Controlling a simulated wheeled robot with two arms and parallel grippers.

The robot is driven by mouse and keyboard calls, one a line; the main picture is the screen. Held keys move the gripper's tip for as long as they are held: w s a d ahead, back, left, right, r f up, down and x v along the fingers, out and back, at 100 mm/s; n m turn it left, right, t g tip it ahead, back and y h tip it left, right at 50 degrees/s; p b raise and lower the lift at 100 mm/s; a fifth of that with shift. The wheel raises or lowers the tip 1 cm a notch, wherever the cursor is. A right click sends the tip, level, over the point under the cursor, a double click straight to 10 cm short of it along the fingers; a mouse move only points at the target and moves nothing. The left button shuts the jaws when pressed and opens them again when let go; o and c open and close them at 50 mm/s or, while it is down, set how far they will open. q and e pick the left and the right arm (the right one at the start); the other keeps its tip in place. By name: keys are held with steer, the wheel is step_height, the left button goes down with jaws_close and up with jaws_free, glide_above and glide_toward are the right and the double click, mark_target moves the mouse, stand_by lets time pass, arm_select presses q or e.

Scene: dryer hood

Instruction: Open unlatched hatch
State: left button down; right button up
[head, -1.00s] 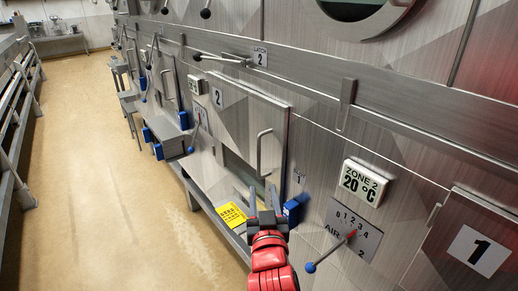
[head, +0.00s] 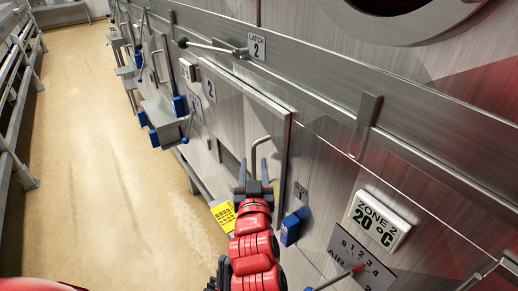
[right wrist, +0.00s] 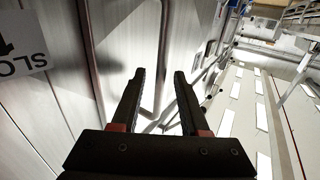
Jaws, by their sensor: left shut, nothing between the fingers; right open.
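The hatch (head: 232,105), a grey metal panel labelled 2, is in the wall at the centre of the head view. It looks closed or nearly so. Its bent tube handle (head: 254,150) is near its right edge. My right gripper (head: 253,170) is open at the handle's lower part, with the bar between its fingers in the picture. In the right wrist view the handle (right wrist: 161,60) also shows between the open fingers (right wrist: 158,80); I cannot tell how deep it sits. My left gripper (head: 218,274) shows only as a dark tip at the bottom edge, shut and empty.
The latch 2 lever (head: 212,47) points left above the hatch. A Zone 2 display (head: 378,221), an air dial panel (head: 355,258) and a blue block (head: 292,227) are on the wall to the right. A railing (head: 12,140) stands left; the floor (head: 90,150) between is clear.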

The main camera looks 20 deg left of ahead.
steer(key=shift+w+a, duration=0.15)
steer(key=shift+w, duration=0.4)
steer(key=shift+s+r, duration=0.1)
steer(key=shift+s, duration=0.1)
jaws_close()
stand_by(0.9)
